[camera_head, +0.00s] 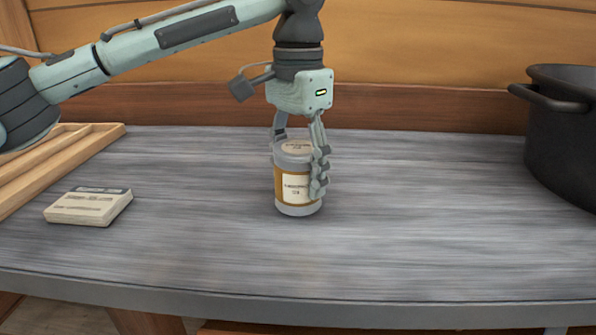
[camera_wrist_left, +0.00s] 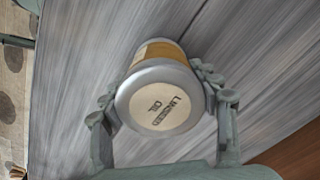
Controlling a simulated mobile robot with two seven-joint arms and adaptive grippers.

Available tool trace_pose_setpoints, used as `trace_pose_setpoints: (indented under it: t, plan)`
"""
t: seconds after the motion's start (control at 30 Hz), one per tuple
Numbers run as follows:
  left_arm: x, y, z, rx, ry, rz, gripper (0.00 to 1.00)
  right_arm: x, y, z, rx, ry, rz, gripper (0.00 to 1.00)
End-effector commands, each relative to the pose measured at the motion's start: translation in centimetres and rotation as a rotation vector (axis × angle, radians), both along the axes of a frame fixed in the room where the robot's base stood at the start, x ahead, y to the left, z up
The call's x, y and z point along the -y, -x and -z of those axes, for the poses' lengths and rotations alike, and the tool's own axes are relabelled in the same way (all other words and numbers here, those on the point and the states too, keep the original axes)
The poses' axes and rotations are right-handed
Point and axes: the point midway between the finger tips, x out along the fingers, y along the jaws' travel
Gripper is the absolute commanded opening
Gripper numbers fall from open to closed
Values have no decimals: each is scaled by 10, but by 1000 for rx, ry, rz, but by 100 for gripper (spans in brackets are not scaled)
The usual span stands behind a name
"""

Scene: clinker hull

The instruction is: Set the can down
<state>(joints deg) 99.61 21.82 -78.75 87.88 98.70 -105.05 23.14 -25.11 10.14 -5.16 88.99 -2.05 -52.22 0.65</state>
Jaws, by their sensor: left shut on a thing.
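The can (camera_head: 296,190) is grey with an orange band and a pale label. It is upright at the middle of the grey tabletop (camera_head: 420,220), and its base appears to be at the table surface; I cannot tell for sure whether it touches. My left gripper (camera_head: 300,165) comes down from above and is shut on the can, one finger on each side. In the left wrist view the can's lid (camera_wrist_left: 160,107) reads "LINSEED OIL" and sits between the two fingers (camera_wrist_left: 160,100). My right gripper is not in view.
A small pale box (camera_head: 88,207) lies on the table at left, near a wooden tray (camera_head: 60,160). A large black pot (camera_head: 565,130) stands at the right edge. The table is clear around the can. A wooden wall (camera_head: 430,60) rises behind.

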Motion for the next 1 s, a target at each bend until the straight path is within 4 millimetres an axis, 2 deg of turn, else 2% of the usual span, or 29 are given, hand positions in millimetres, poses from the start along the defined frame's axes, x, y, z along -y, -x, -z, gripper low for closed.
trace_pose_setpoints:
  t: [0.37, 0.4, 0.57, 0.87, 1.0]
  plan:
    - [0, 0, 6, 1, 2, 0, 14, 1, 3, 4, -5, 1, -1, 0]
    - [0, 0, 8, -1, 1, 0, 62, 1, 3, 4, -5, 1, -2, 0]
    - [0, 0, 7, 1, 1, 0, 82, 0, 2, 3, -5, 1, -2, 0]
    - [0, 0, 6, 1, 1, -1, 82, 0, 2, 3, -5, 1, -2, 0]
    - [0, 0, -3, 3, 1, 0, 82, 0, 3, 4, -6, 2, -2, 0]
